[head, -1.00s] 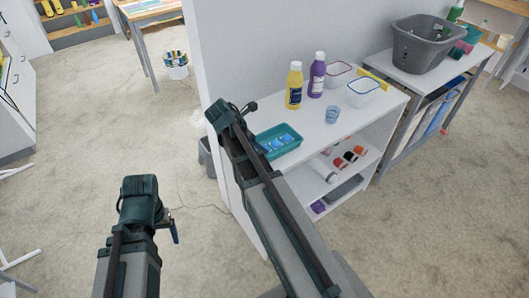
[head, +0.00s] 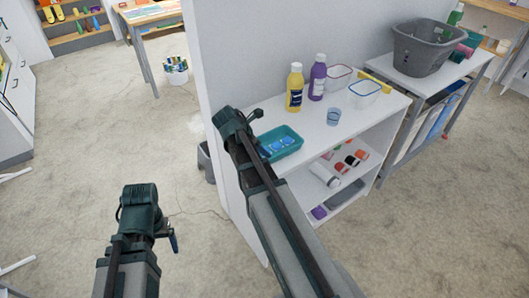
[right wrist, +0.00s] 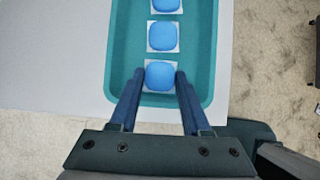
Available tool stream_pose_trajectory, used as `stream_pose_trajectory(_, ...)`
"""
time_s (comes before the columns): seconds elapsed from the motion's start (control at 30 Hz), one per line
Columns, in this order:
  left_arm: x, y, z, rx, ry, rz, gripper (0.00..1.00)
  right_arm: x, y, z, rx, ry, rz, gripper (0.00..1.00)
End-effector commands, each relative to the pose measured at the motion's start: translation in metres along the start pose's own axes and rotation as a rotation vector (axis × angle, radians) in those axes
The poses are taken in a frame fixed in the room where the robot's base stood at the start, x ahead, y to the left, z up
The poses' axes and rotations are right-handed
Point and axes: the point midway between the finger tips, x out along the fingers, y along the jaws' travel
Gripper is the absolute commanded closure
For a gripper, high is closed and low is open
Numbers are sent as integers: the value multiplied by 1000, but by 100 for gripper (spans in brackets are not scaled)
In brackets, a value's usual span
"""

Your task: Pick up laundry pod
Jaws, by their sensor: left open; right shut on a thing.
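A teal tray (head: 291,149) stands on the white shelf unit's top and holds a row of blue laundry pods on pale squares. In the right wrist view, the tray (right wrist: 205,60) holds the nearest blue pod (right wrist: 160,75) between the two fingers of my right gripper (right wrist: 159,82). The gripper is shut on this pod, which still appears within the tray, near its end. Another pod (right wrist: 162,36) lies just beyond. In the head view my right arm partly hides the tray's left end. My left gripper (head: 173,241) is open and empty, over the floor.
A wall end (head: 205,60) rises at the shelf's left. A grey basket (head: 422,48) is further right.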

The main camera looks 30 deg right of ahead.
Motion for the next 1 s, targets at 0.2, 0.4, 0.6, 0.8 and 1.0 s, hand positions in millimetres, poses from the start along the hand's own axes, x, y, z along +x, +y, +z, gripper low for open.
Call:
stream_pose_trajectory(0.2, 0, 0, 0, 0, 0, 0, 16, 0, 0, 0, 0, 0, 0, 100)
stream_pose_trajectory(0.4, -5, 0, 0, 0, 0, 0, 16, -4, 0, 3, 0, 0, 0, 100)
stream_pose_trajectory(0.6, -24, -2, 1, 0, 0, 0, 16, -20, 0, 13, 0, 0, 0, 100)
stream_pose_trajectory(0.8, -38, -4, 2, 0, 0, 0, 16, -38, -13, 11, -3, 0, 1, 100)
stream_pose_trajectory(1.0, -41, -4, 2, 0, 0, 0, 16, -56, -43, -11, -2, 0, 1, 100)
